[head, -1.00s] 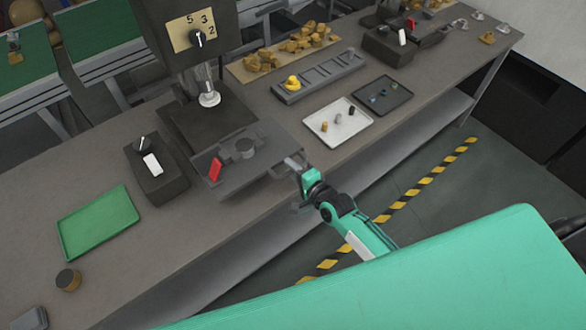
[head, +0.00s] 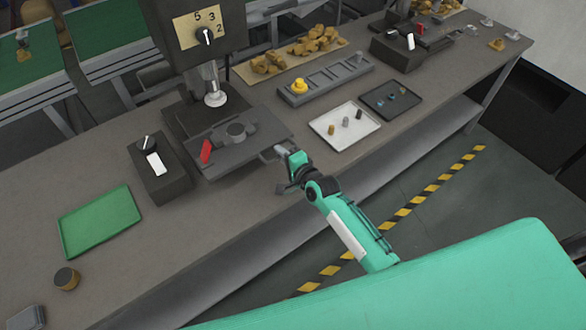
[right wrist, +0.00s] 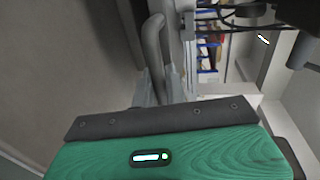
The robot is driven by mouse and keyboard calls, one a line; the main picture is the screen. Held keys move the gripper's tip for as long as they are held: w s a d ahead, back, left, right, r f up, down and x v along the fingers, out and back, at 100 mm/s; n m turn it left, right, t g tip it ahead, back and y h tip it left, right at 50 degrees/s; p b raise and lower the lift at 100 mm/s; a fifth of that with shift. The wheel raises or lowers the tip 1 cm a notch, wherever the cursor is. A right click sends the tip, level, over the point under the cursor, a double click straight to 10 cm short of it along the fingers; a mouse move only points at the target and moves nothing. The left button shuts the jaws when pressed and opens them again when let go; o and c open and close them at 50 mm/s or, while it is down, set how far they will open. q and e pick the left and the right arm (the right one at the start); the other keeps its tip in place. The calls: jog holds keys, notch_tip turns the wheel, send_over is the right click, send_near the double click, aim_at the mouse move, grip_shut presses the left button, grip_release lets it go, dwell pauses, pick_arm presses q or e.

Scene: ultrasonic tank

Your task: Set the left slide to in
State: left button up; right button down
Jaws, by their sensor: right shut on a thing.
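The left slide (head: 262,148) is a dark grey plate with a round boss and a red lever (head: 206,152), at the foot of the nearer machine (head: 200,40). A grey bar handle (right wrist: 152,45) stands out from the slide's right side. My right gripper (head: 283,158) is shut on this handle, its arm coming from the lower right. In the right wrist view the handle rises from between the fingers (right wrist: 160,88). My left gripper is not in view.
A dark control box (head: 158,168) with a white switch stands left of the slide. A green tray (head: 62,235) lies further left. A white tray (head: 345,143) with small parts and a slotted grey rack (head: 325,78) lie to the right. A second machine stands at the far right.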

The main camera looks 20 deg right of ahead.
aim_at(269, 138)
jog(key=x, duration=0.2)
jog(key=r+b+x, duration=0.1)
jog(key=x, duration=0.2)
jog(key=b+x, duration=0.1)
jog(key=x, duration=0.2)
jog(key=shift+w+r, duration=0.2)
jog(key=shift+r, duration=0.15)
jog(key=c, duration=1.5)
grip_release()
jog(key=shift+s, duration=0.1)
jog(key=shift+s+d, duration=0.15)
jog(key=shift+s, duration=0.2)
jog(key=b+v, duration=0.2)
jog(key=v, duration=1.1)
